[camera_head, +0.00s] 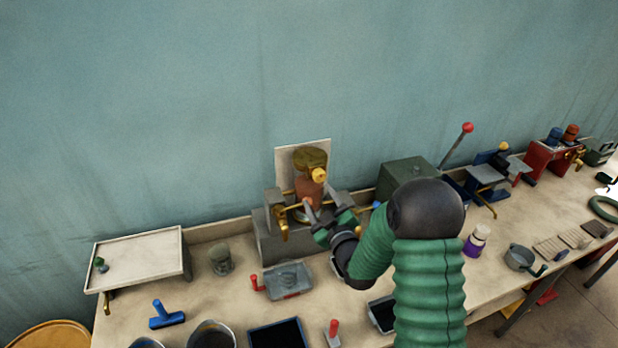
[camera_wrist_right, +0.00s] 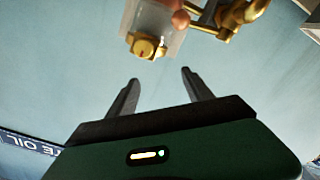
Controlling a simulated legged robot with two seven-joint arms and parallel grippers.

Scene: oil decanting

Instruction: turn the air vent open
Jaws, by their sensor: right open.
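The air vent looks to be the yellow knob (camera_head: 319,174) on the upper front of a brass-topped device with a reddish-brown body (camera_head: 309,190). In the right wrist view the knob (camera_wrist_right: 146,47) is brass-coloured with a small red mark, on a pale, translucent body. My right gripper (camera_head: 323,206) is open in front of the device, below the knob. In the wrist view its two fingertips (camera_wrist_right: 159,76) are apart with nothing between them, and the knob is beyond them, slightly left of centre. My left gripper is not in view.
Brass pipework (camera_wrist_right: 228,18) lies right of the knob in the wrist view. The device stands on a grey block (camera_head: 277,240) against a backing plate (camera_head: 288,158). A green box (camera_head: 405,172) stands to the right. The workbench (camera_head: 205,310) holds tools, pans and a raised tray (camera_head: 138,258).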

